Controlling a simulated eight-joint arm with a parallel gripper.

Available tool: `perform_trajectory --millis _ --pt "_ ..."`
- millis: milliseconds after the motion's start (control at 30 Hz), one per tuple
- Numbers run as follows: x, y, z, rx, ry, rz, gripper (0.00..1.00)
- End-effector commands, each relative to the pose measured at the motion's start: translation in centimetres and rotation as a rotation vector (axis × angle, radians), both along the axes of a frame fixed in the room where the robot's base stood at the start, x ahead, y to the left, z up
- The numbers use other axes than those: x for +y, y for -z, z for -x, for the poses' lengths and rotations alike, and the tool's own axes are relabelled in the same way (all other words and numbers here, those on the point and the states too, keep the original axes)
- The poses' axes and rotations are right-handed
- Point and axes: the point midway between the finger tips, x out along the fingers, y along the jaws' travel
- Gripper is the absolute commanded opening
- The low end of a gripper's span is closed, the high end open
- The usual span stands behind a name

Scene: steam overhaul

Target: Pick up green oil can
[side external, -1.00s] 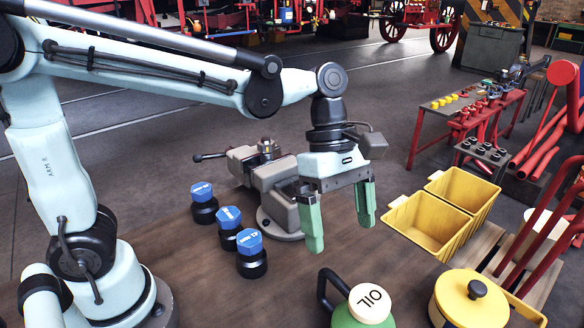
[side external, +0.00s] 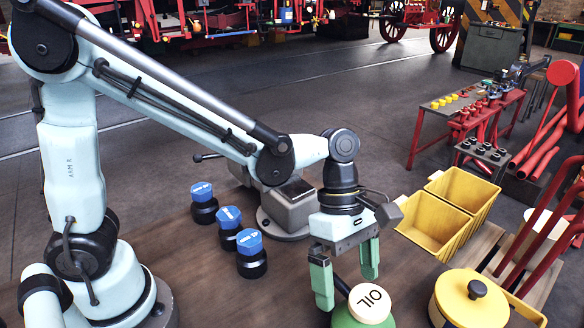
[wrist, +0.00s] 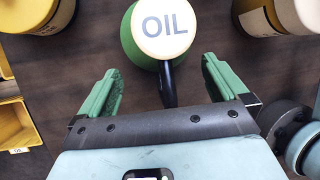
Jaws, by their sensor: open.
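The green oil can (side external: 362,312) stands at the bottom edge of the side view, partly cut off, with a white top marked OIL. In the wrist view the oil can (wrist: 130,45) is just ahead of my fingertips, its dark handle (wrist: 167,82) pointing in between them. My gripper (side external: 348,292) is open and empty, with green fingers pointing down. The wrist view shows the fingers of my gripper (wrist: 162,72) on either side of the handle.
Three blue-capped black jars (side external: 228,218) stand left of my gripper, near a grey vise (side external: 290,215). A yellow lidded pot (side external: 470,305) stands right of the can.

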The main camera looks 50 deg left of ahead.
Motion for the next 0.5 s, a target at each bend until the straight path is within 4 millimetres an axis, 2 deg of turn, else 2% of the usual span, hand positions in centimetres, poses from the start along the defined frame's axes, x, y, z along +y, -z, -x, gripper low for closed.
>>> perform_trajectory --millis 233,500 --pt "-1.0 2.8 0.5 0.000 0.002 -0.001 1.00" --pt "-1.2 3.5 0.6 0.000 0.001 0.000 1.00"
